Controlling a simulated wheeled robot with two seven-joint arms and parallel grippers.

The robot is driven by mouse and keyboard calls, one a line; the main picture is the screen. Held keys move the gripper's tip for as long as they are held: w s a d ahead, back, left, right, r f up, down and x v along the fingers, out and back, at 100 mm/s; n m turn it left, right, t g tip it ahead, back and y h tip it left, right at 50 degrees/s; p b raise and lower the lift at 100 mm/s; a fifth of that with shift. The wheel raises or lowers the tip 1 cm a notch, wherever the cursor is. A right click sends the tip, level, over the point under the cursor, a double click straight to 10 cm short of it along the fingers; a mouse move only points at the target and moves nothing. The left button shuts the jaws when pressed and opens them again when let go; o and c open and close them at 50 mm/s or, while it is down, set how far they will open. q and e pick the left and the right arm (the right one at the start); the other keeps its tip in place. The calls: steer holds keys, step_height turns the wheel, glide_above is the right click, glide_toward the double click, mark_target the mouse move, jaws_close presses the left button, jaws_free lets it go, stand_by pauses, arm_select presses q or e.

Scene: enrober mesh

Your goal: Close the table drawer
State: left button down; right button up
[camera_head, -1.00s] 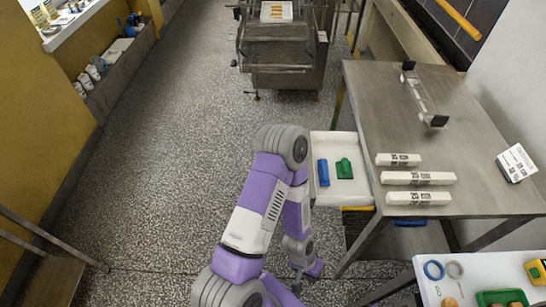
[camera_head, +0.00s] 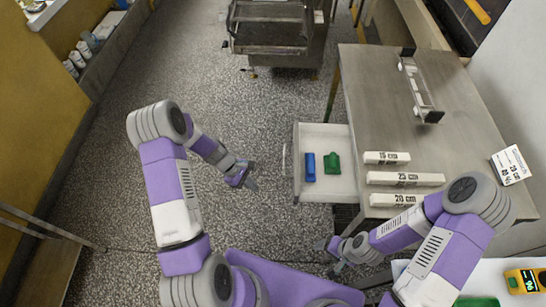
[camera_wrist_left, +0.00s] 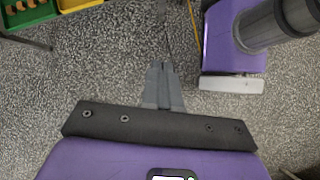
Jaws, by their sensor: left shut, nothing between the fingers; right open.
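The table drawer (camera_head: 325,137) is a white, shallow tray that sticks out open from the left side of the metal table (camera_head: 375,85). Its front and thin handle (camera_head: 286,160) face left. A blue item (camera_head: 310,167) and a green item (camera_head: 332,163) lie inside it. My left gripper (camera_head: 252,178) is left of the drawer front, apart from the handle. In the left wrist view its fingers (camera_wrist_left: 164,82) are together and empty over the speckled floor. My right gripper (camera_head: 328,256) is open and empty, below the drawer in the picture.
Labelled white bars (camera_head: 405,179) and a clear fixture with black ends (camera_head: 422,92) are on the table, with a sign (camera_head: 511,165) at its right. A metal machine (camera_head: 268,28) stands at the back. The floor left of the drawer is free.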

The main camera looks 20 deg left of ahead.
arm_select(q)
steer(key=w+a+r+n+t+h+p, duration=0.1)
steer(key=w+a+r+n, duration=0.15)
steer(key=r, duration=0.25)
steer(key=w+a+r+n+t+h, duration=0.1)
steer(key=w+a+r+n+h, duration=0.15)
steer(key=w+r, duration=0.2)
steer(key=w+d+r+x, duration=0.1)
steer(key=x, duration=1)
steer(key=shift+d+t+y+b, duration=0.25)
steer(key=shift+t+y+b, duration=0.05)
steer(key=shift+y+b, duration=0.15)
arm_select(e)
steer(key=shift+r, duration=0.4)
arm_select(q)
steer(key=shift+d+r, duration=0.1)
steer(key=shift+d, duration=0.05)
